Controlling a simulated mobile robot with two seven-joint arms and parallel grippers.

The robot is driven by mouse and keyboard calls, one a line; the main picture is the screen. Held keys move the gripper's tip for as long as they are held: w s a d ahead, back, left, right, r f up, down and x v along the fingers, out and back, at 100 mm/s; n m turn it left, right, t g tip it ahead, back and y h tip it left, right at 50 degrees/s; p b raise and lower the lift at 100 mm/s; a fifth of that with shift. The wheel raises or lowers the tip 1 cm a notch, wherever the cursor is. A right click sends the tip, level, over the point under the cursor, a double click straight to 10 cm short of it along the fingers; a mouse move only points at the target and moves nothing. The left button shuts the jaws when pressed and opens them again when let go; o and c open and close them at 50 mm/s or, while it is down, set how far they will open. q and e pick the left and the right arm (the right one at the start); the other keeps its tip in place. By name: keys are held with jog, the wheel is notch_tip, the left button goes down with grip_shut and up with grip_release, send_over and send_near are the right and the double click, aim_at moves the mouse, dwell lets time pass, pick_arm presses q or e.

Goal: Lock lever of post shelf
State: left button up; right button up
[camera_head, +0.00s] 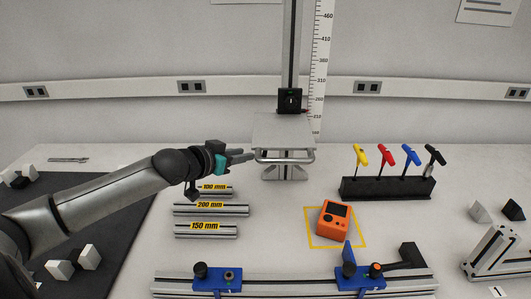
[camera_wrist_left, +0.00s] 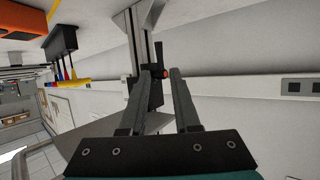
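The post shelf's light plate (camera_head: 284,130) sits low on a vertical metal post (camera_head: 291,45) at the back of the table. A black clamp block (camera_head: 290,98) grips the post just above the plate. A small red-tipped lever (camera_head: 304,110) shows at its right side. In the left wrist view the black clamp (camera_wrist_left: 156,92), with a red part (camera_wrist_left: 165,73), shows beyond and between the fingers. My left gripper (camera_head: 250,155) is left of the plate, open and empty. It also shows in the left wrist view (camera_wrist_left: 160,72). My right gripper is not in view.
A ruler (camera_head: 320,70) stands right of the post. Labelled metal profiles (camera_head: 210,209) lie below my left arm. An orange device (camera_head: 333,219) sits in a yellow square. A black rack (camera_head: 386,189) holds coloured-handled tools at right. A rail with blue fixtures (camera_head: 217,279) lies in front.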

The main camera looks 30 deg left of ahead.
aim_at(265, 156)
pick_arm(q)
jog(key=shift+b+x, duration=1.4)
jog(key=shift+x, duration=4.35)
grip_shut()
